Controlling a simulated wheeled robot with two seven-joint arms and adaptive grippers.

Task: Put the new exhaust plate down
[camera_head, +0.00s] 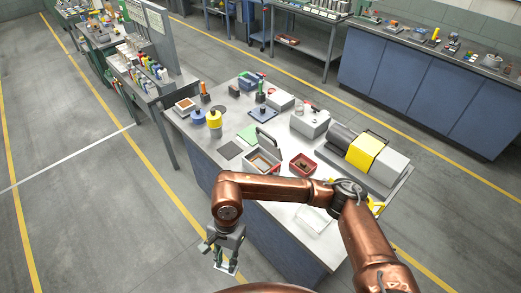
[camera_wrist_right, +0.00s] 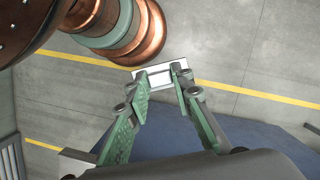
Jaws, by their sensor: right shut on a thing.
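The exhaust plate is a small, pale, flat piece (camera_head: 226,268) held at the tips of my right gripper (camera_head: 222,256). It hangs over the floor, off the left front side of the workbench (camera_head: 228,177). In the right wrist view the plate (camera_wrist_right: 160,66) lies across the two green-grey fingers of the gripper (camera_wrist_right: 161,76), which are shut on it. The fingers cover part of the plate. My left gripper is not in view.
The workbench carries a yellow and grey pump (camera_head: 362,151), a red bin (camera_head: 303,165), a grey open-topped carrier (camera_head: 263,160) and a dark mat (camera_head: 230,150). The floor beside the bench is clear.

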